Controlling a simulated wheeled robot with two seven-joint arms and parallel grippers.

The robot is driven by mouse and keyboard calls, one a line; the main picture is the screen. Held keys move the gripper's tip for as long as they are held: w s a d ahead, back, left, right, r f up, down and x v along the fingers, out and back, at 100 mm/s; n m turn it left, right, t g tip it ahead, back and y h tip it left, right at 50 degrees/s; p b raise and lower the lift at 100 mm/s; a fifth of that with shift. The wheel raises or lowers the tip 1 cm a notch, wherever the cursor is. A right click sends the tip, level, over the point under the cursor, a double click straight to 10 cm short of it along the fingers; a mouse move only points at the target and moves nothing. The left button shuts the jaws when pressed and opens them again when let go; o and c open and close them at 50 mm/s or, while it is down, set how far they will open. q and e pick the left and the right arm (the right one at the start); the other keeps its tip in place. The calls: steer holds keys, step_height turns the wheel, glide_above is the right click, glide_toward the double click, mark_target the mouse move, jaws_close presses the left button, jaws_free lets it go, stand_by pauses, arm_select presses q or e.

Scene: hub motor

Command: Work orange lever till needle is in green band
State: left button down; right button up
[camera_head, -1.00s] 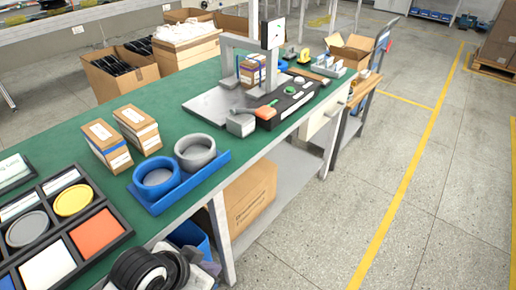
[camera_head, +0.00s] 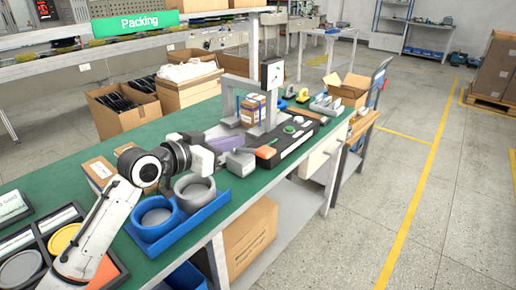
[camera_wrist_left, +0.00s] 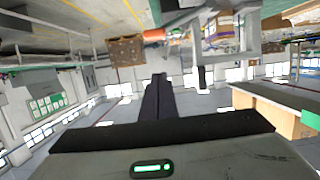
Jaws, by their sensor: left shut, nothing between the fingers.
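The orange lever end (camera_head: 266,152) sits at the near end of a black control strip on the green bench, beside a grey block (camera_head: 240,161). It also shows in the left wrist view (camera_wrist_left: 154,35), just beyond my fingertips. The gauge (camera_head: 272,73) has a white dial on top of a grey frame; its needle and green band are too small to read. My left gripper (camera_head: 224,153) reaches in from the left, near the grey block and short of the orange end. In the wrist view its black fingers (camera_wrist_left: 160,78) are together and empty. My right gripper is out of view.
A blue tray (camera_head: 190,226) with a blue and a grey ring lies below my left wrist. The black strip carries a green button (camera_head: 289,129). A boxed part (camera_head: 252,109) stands under the gauge frame.

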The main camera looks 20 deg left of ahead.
arm_select(q)
steer(key=shift+w, duration=0.1)
glide_above(251, 152)
steer(key=s+d, duration=0.4)
step_height(251, 152, down, 2)
steer(key=f, duration=0.1)
steer(key=shift+w+a+f, duration=0.1)
steer(key=shift+a+f, duration=0.1)
steer(key=shift+f, duration=1.6)
